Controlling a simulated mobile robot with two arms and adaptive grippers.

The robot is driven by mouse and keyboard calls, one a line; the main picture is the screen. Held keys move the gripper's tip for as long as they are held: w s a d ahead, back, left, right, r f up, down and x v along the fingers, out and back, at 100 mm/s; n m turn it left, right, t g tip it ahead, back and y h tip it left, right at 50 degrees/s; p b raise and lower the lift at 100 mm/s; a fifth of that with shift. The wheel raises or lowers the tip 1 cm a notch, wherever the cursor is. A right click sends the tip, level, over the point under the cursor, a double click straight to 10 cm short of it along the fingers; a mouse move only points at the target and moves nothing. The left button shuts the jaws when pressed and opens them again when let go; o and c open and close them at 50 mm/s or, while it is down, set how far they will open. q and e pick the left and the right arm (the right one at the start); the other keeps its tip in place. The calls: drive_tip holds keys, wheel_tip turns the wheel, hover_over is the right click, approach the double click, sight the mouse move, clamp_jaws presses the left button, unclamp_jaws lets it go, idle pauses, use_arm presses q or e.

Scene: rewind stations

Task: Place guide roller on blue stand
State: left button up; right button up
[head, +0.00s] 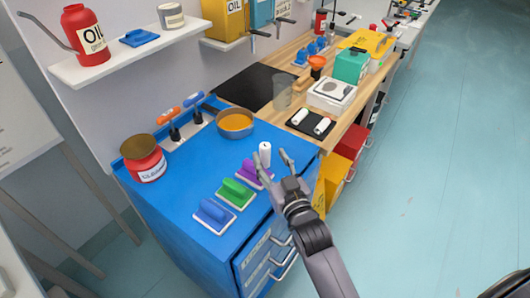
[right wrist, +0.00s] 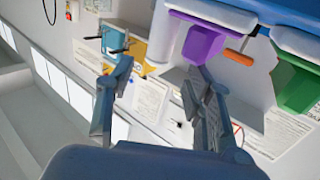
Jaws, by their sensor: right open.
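My right gripper (head: 274,158) is open over the near right edge of the blue cabinet top. A white upright cylinder, perhaps the guide roller (head: 265,148), stands right by its left fingertip in the head view; I cannot tell whether they touch. The blue block on a white base, perhaps the blue stand (head: 214,213), is nearest the front, in line with a green one (head: 236,192) and a purple one (head: 254,173). In the right wrist view, the open fingers (right wrist: 158,105) have nothing visible between them, and the purple block (right wrist: 202,46) and green block (right wrist: 298,88) show beyond.
A red jar (head: 143,158), an orange-filled pan (head: 236,123) and two small-handled tools stand on the blue cabinet top (head: 190,185). Two white rollers (head: 311,121) lie on a dark mat on the wooden bench, near a white scale (head: 332,94) and a clear cup (head: 282,93).

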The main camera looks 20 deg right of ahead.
sight(267, 150)
drive_tip(key=w+p, duration=0.1)
drive_tip(key=w, duration=0.3)
drive_tip(key=shift+w, duration=0.4)
drive_tip(key=shift+w+f, duration=0.15)
drive_tip(key=shift+w, duration=0.15)
drive_tip(key=shift+c, duration=0.3)
clamp_jaws()
